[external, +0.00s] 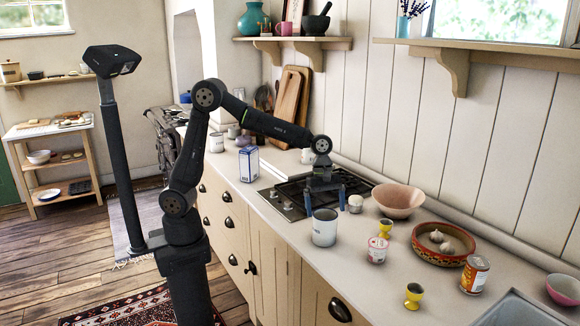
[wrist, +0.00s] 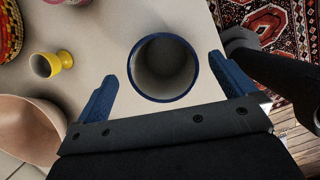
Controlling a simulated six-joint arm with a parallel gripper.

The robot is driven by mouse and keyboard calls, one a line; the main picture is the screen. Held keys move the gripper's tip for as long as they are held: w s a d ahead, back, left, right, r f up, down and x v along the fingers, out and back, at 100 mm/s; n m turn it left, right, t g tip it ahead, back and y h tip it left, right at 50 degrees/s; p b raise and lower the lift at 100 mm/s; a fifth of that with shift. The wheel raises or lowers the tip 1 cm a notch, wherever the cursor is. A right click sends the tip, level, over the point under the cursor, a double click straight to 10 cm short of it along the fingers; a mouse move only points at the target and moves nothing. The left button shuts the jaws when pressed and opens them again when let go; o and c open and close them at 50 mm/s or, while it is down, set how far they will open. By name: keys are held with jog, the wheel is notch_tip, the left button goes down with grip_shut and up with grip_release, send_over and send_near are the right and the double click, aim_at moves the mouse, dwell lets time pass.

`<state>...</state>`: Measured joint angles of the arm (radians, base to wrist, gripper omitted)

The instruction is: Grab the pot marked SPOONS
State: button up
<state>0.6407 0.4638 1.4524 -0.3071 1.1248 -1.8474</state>
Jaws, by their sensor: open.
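A white enamel pot (external: 324,230) with a dark blue rim stands upright on the counter, in front of the hob. Its mouth faces up and looks empty in the wrist view (wrist: 163,70). Any marking on it is too small to read. My gripper (external: 325,203) is open and points down just behind and above this pot in the external view. In the wrist view the blue fingers of my gripper (wrist: 163,66) lie to the left and right of the rim, with gaps. Another white pot (external: 215,143) stands farther back; its lettering is unreadable.
A pink bowl (external: 398,200), a small jar (external: 355,204), yellow egg cups (external: 413,296), a white-and-red tub (external: 376,250), a patterned bowl (external: 420,245) and a can (external: 475,274) stand right of the pot. The black hob (external: 290,203) is behind. The counter's front edge is close on the left.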

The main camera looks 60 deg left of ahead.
aim_at(325, 217)
jog(key=x, duration=0.4)
jog(key=shift+a+f, duration=0.25)
jog(key=shift+a, duration=0.1)
jog(key=shift+d+f, duration=0.2)
jog(key=shift+f, duration=0.35)
jog(key=c, duration=1.3)
